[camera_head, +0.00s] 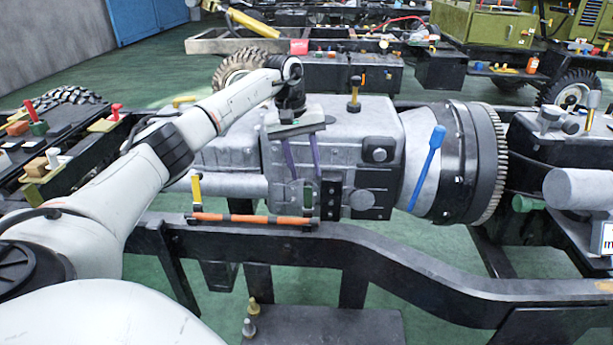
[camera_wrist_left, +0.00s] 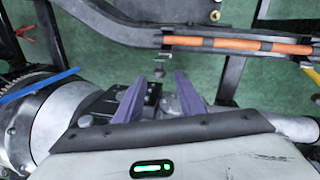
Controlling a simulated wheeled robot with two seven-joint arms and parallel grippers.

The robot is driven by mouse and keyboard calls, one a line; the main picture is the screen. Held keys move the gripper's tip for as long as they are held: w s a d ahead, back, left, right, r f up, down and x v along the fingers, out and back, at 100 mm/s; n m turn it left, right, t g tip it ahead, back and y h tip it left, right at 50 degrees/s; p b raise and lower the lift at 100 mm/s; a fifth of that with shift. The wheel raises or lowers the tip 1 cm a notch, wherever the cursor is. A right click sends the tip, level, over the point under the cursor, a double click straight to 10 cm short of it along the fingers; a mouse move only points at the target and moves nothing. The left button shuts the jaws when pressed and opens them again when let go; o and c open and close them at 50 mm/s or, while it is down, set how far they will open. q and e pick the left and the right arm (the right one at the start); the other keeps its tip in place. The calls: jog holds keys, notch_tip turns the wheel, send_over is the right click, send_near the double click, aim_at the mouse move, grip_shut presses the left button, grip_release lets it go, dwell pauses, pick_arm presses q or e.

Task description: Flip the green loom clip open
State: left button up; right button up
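The loom also shows in the left wrist view (camera_wrist_left: 240,44), where I cannot make out the green clip against the green floor. My left gripper (camera_head: 303,170) points down just above the green piece, its purple fingers apart and nothing visible between them. The fingers also show in the left wrist view (camera_wrist_left: 158,85). My right gripper is out of view.
A yellow lever (camera_head: 197,188) stands upright at the loom's left end. A black block (camera_head: 331,199) is close right of the green piece. The dark chassis rail (camera_head: 400,262) runs in front.

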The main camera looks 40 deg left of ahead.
pick_arm(q)
jog(key=shift+w+d+f, duration=0.1)
jog(key=shift+f, duration=0.6)
jog(key=shift+w+d+f, duration=0.1)
jog(key=shift+f, duration=0.55)
grip_shut()
jog(key=shift+w+a, duration=0.1)
jog(key=shift+w+a+f+g+h, duration=0.15)
jog(key=shift+w+a+g+h, duration=0.2)
jog(key=shift+g+h, duration=0.05)
